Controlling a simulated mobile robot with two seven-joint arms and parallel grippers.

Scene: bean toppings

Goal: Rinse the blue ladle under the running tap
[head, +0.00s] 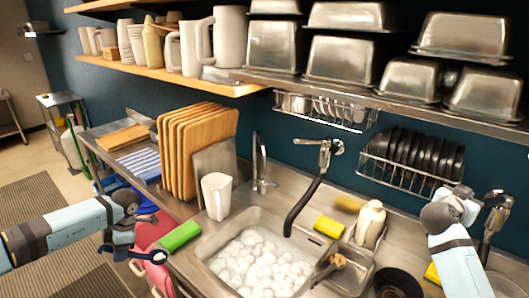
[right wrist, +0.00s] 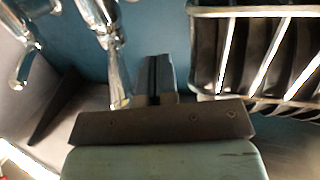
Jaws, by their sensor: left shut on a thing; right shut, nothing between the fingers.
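My left gripper (head: 131,240) is at the lower left, left of the counter edge. It is shut on a dark blue thing with a ring-shaped end (head: 158,257), which looks like the blue ladle; its bowl is not clear. The sink (head: 205,262) is to the right of it, filled with white foam. A chrome tap (head: 260,165) stands at the sink's back edge, and a spray tap with a black hose (head: 303,205) hangs over the sink. I cannot see running water. My right gripper (right wrist: 158,75) is shut and empty, beside the right-hand chrome tap (head: 495,212).
A green sponge (head: 180,235) lies at the counter's left edge, above a pink thing (head: 150,232). A white jug (head: 216,195) and wooden boards (head: 205,130) stand behind. A yellow sponge (head: 328,227), a bottle (head: 370,222) and a metal container (head: 355,275) crowd the sink's right.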

